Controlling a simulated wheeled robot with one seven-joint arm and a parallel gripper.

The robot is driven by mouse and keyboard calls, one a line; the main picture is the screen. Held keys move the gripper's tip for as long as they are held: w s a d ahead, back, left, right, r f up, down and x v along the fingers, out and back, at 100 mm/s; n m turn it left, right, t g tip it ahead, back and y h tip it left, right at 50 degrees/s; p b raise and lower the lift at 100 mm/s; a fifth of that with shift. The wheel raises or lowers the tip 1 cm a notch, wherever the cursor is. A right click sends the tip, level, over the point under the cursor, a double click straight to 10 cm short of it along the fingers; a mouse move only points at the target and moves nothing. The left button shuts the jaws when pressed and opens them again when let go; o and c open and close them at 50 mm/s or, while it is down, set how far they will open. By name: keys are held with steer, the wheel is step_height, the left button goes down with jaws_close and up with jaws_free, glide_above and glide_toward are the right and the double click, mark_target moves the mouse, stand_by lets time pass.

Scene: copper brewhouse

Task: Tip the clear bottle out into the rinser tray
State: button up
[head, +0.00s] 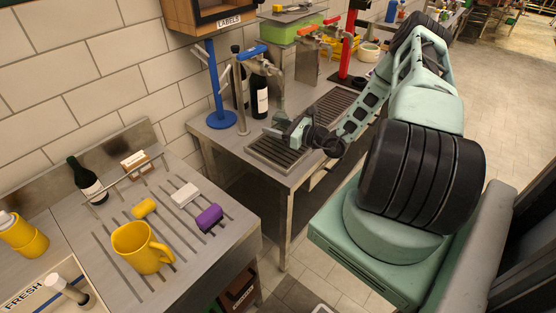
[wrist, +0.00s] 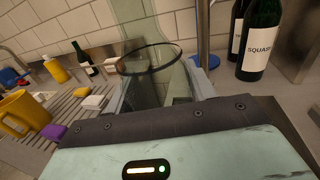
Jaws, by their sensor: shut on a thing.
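My gripper (head: 293,133) is shut on the clear bottle (head: 280,103) over the counter with the long slatted tray (head: 262,151). In the wrist view the clear bottle (wrist: 153,90) stands between the fingers of my gripper (wrist: 163,88), see-through and faintly green, with a dark ring around it. The bottle's neck points up in the head view and looks close to upright. The slatted tray lies below my gripper. Whether the bottle holds any liquid cannot be told, and its lower part is hidden by my gripper.
Dark labelled bottles (head: 259,96) and a blue stand (head: 221,118) are behind the tray. A red tap column (head: 347,45) stands farther right. The left drainer holds a yellow jug (head: 141,247), a purple block (head: 209,217) and a green bottle (head: 86,180). A gap separates the counters.

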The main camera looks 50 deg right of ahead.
steer(key=s+a+r+p, duration=0.3)
steer(key=a+r+p, duration=0.1)
steer(key=a+p, duration=0.1)
steer(key=shift+s, duration=0.2)
stand_by(0.3)
steer(key=shift+r, duration=0.1)
stand_by(0.4)
